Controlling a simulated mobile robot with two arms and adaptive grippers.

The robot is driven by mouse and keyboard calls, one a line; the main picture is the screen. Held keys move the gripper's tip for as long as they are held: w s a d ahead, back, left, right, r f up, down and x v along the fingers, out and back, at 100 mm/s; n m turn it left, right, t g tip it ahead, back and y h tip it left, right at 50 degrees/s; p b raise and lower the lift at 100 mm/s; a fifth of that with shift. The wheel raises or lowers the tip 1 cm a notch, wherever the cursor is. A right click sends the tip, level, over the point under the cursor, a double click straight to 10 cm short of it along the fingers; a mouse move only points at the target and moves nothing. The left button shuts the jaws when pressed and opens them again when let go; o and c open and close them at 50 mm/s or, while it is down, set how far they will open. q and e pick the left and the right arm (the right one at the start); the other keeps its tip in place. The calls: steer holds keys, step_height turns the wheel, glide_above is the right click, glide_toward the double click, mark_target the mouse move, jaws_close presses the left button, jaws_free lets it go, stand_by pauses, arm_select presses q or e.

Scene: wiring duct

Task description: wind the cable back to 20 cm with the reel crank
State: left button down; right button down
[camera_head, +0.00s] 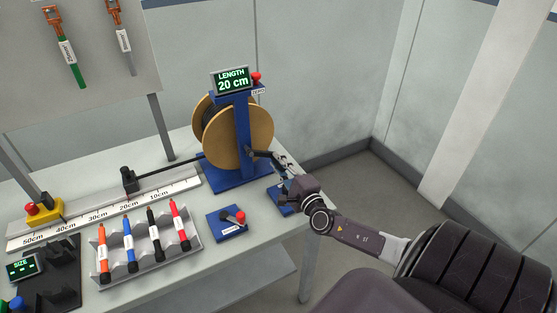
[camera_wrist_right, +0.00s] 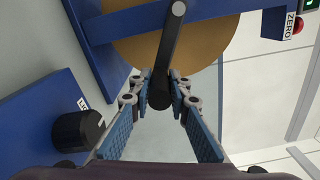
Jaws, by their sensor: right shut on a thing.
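The cable reel (camera_head: 262,135) has wooden flanges on a blue stand at the back of the table. Its display (camera_head: 232,81) reads "LENGTH 20 cm". A dark cable (camera_head: 168,166) runs left from the reel along the white ruler (camera_head: 110,211). My right gripper (camera_head: 284,176) is at the crank on the reel's right side. In the right wrist view the dark crank arm (camera_wrist_right: 172,48) hangs down from its hub, and the gripper (camera_wrist_right: 160,92) is shut on the black crank handle (camera_wrist_right: 160,93) at its end. My left gripper is not in view.
A red button (camera_head: 256,77) labelled ZERO is beside the display. A blue base with a lever (camera_head: 233,218) stands in front of the reel. A red button on a yellow box (camera_head: 38,209) is at the left.

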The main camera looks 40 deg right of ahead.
steer(key=c, duration=1.8)
jaws_free()
steer(key=v, duration=1.2)
steer(key=shift+d, duration=0.1)
